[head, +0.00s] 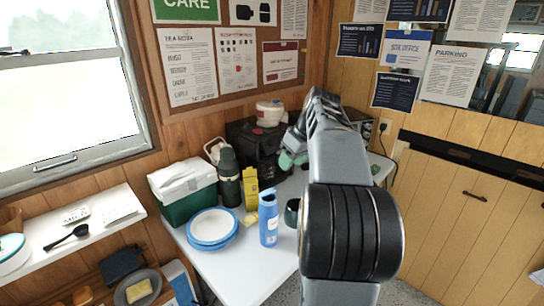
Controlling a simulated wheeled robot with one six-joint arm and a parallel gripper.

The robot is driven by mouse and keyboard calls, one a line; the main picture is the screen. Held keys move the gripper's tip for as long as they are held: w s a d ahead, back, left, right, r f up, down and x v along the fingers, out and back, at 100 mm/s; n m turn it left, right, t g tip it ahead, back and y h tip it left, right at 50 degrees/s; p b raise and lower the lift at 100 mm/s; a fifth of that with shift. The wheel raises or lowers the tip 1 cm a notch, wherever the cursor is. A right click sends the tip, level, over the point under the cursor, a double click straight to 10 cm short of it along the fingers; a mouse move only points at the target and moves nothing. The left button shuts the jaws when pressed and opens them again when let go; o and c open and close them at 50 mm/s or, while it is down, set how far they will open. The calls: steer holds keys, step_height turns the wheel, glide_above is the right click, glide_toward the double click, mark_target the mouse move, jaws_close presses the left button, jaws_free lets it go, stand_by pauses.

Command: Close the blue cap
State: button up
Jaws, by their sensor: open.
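A blue bottle (268,223) stands upright near the front of the white table. My arm covers part of the table to the right of the bottle.
Blue-rimmed plates (212,229), a green cool box (184,195), a dark green flask (229,180) and a yellow carton (251,189) stand left of the bottle. A dark mug (291,213) is close on its right. The table's front is clear.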

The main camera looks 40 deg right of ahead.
step_height(320, 180, up, 2)
steer(key=d, duration=0.2)
glide_toward(268, 192)
steer(key=w+d+f, duration=0.2)
steer(key=w+f, duration=0.1)
steer(key=f, duration=0.3)
steer(key=shift+f+b, duration=0.25)
steer(key=shift+b, duration=0.05)
steer(key=shift+w+d, duration=0.1)
steer(key=shift+c, duration=0.3)
jaws_close()
steer(key=c, duration=0.7)
jaws_free()
steer(key=shift+c, duration=0.2)
steer(key=o, duration=0.8)
